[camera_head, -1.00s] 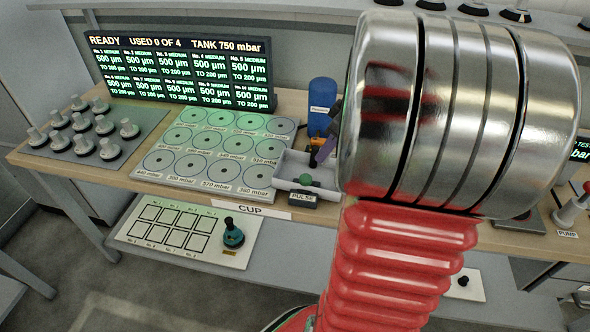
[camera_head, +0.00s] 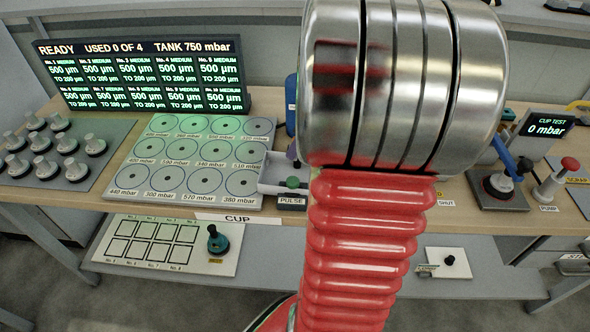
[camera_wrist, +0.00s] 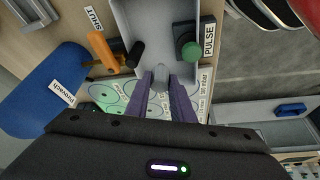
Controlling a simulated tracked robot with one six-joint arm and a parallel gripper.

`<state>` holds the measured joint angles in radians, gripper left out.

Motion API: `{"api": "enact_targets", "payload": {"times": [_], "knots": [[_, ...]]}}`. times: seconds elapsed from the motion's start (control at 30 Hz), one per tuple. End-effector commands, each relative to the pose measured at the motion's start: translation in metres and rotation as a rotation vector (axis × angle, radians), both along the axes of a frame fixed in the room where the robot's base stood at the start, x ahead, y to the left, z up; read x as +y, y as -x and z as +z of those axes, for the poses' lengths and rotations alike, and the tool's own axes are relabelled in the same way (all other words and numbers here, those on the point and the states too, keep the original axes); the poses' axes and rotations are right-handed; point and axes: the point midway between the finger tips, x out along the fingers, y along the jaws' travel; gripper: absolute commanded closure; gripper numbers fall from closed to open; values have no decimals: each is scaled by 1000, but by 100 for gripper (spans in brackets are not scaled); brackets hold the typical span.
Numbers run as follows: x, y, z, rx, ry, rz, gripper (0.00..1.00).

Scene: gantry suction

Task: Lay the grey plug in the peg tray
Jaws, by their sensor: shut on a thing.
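My gripper (camera_wrist: 160,80) is shut on a small grey plug (camera_wrist: 160,72), which shows between the purple fingertips in the wrist view. A light grey open tray (camera_wrist: 150,25), which I take as the peg tray, lies just beyond the fingertips. The plug appears over or near its close end; I cannot tell whether it touches. In the head view the tray (camera_head: 268,180) stands at the bench's front edge. My large metal and red arm hides much of that area.
A green PULSE button (camera_head: 292,182) is close to the tray's front. An orange handle (camera_wrist: 104,52) labelled SHUT and a blue cylinder (camera_wrist: 45,88) are beside it. A plate of ringed discs (camera_head: 195,185) lies left. A cup tester (camera_head: 500,188) stands right.

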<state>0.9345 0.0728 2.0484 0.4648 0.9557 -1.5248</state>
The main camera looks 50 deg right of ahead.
Motion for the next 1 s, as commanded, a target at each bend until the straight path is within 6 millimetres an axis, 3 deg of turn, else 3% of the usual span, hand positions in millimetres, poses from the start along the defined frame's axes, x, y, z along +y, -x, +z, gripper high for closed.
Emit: {"api": "enact_targets", "payload": {"times": [0.2, 0.63, 1.0], "knots": [[1, 0, -32, 1, -3, 0, 100], [1, -1, -40, 0, -1, 2, 100], [1, -1, -74, 0, 0, 3, 100]]}}
